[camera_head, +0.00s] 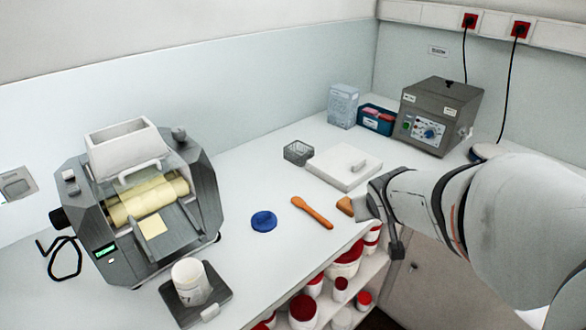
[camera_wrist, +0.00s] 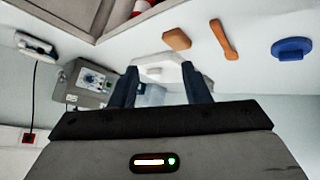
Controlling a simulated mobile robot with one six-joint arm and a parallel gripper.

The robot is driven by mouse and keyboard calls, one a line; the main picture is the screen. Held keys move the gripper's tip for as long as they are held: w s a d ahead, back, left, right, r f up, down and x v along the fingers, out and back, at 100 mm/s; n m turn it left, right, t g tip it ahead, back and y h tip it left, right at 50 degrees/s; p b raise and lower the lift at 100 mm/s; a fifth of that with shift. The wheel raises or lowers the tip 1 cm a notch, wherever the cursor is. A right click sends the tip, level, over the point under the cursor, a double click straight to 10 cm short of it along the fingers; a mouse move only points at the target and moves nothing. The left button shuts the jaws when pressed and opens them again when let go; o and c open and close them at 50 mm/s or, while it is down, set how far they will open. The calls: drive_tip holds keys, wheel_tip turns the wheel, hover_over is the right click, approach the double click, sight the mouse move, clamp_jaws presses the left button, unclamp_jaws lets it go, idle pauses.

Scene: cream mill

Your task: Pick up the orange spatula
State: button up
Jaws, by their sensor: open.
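The orange spatula (camera_head: 312,213) lies flat on the white counter, between a blue round lid and a smaller orange-brown block. It also shows in the wrist view (camera_wrist: 223,40), at the upper right, outside the space between the fingers. My gripper (camera_wrist: 160,88) is open, with two dark fingers apart and nothing between them. In the head view my gripper (camera_head: 376,212) is at the counter's front edge, to the right of the spatula and apart from it. My arm hides part of the counter on the right.
The blue lid (camera_head: 263,221) and orange-brown block (camera_head: 345,205) flank the spatula. The roller mill (camera_head: 140,200) stands left, a grey control box (camera_head: 438,115) back right. Tubs (camera_head: 303,308) fill shelves below.

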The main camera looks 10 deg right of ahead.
drive_tip(key=w+d+f+n+t+b, duration=0.1)
drive_tip(key=w+f, duration=0.2)
drive_tip(key=w, duration=0.1)
drive_tip(key=n+t+y+b, duration=0.2)
drive_tip(key=n+y+b, duration=0.3)
drive_tip(key=y, duration=0.4)
approach(317, 214)
drive_tip(key=shift+w+d+f, duration=0.2)
drive_tip(key=shift+w+d, duration=0.25)
drive_tip(key=shift+d, duration=0.05)
drive_tip(key=shift+a+f+y, duration=0.15)
drive_tip(key=shift+a+y, duration=0.05)
drive_tip(key=shift+y, duration=0.2)
drive_tip(key=shift+w+a+f, duration=0.15)
drive_tip(key=shift+a, duration=0.15)
drive_tip(key=x, duration=0.7)
drive_tip(key=shift+a, duration=0.1)
drive_tip(key=shift+c, duration=0.3)
clamp_jaws()
